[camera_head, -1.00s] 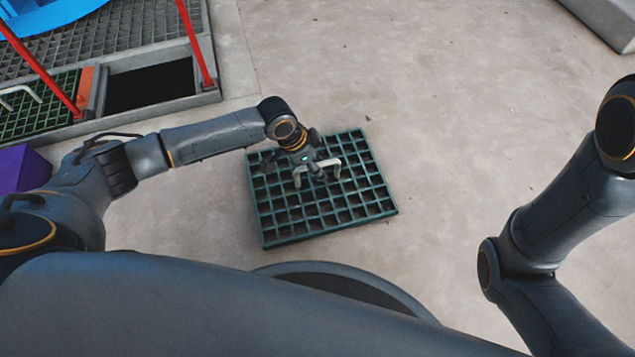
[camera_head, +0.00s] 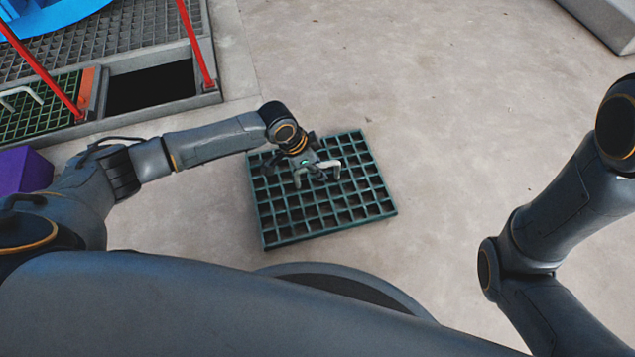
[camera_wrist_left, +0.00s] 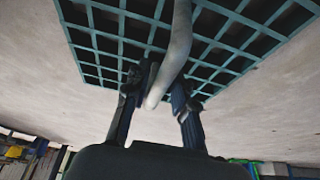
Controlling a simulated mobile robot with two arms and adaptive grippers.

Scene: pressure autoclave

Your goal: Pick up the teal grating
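The teal grating (camera_head: 330,217) lies flat on the concrete floor in the middle of the head view. A pale grey handle (camera_head: 333,163) stands up from it. My left gripper (camera_head: 316,176) is over the grating at this handle. In the left wrist view the grating (camera_wrist_left: 112,22) fills the top, and the handle (camera_wrist_left: 177,45) runs between the two fingers of my left gripper (camera_wrist_left: 162,85). The fingers look apart, with a gap showing beside the handle, so a firm grip is not visible. My right gripper is out of view; only my right arm shows.
A dark open pit (camera_head: 150,87) with a raised frame is at the upper left, beside a green grating (camera_head: 35,108) with a pale handle. Red posts (camera_head: 197,45) stand at the pit. A purple block (camera_head: 22,170) is at the left. The floor to the right is clear.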

